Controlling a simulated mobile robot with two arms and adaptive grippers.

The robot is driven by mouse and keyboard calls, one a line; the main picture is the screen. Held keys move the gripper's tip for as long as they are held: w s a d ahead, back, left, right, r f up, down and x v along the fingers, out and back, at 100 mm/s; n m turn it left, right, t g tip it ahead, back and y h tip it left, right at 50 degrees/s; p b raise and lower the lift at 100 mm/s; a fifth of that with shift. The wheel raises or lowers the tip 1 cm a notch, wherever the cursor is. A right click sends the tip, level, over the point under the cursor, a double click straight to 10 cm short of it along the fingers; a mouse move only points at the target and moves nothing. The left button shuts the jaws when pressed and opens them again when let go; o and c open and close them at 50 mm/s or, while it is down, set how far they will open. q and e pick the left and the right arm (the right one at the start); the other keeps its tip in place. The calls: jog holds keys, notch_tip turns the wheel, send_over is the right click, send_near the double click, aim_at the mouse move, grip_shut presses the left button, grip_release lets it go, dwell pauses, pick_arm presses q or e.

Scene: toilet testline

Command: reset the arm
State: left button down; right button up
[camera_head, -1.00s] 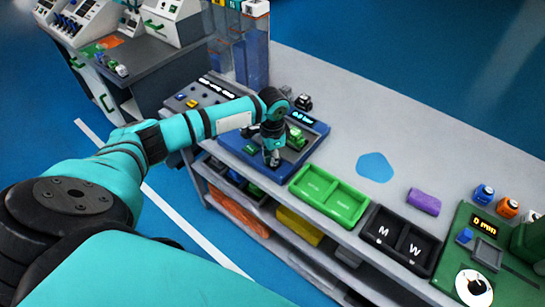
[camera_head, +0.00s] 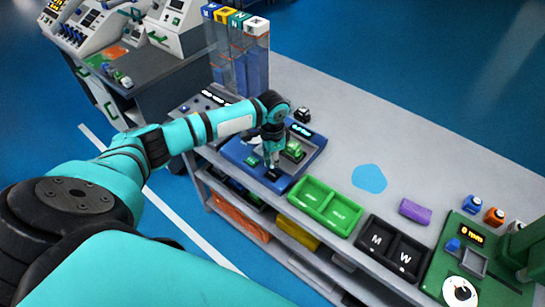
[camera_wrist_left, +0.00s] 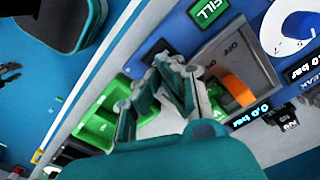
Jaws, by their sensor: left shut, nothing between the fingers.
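My left arm, teal and black, reaches in from the left in the head view. Its gripper (camera_head: 272,167) points down over the blue station (camera_head: 313,150) on the bench. The gripper is shut and nothing shows between its fingers. In the left wrist view the fingers (camera_wrist_left: 160,90) show beside a grey panel (camera_wrist_left: 232,50) with an orange part (camera_wrist_left: 238,90). A green block (camera_head: 293,150) sits on the blue station beside the gripper. My right gripper is not in view.
A green two-part tray (camera_head: 325,201) and a black tray (camera_head: 394,247) marked M and W lie along the bench's front edge. A purple block (camera_head: 415,211) lies behind the black tray. Clear tubes (camera_head: 238,65) stand at the left end. The bench's back is mostly clear.

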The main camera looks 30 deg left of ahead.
pick_arm(q)
jog(key=shift+r+p, duration=0.3)
jog(key=shift+r, duration=0.3)
jog(key=shift+f, duration=0.1)
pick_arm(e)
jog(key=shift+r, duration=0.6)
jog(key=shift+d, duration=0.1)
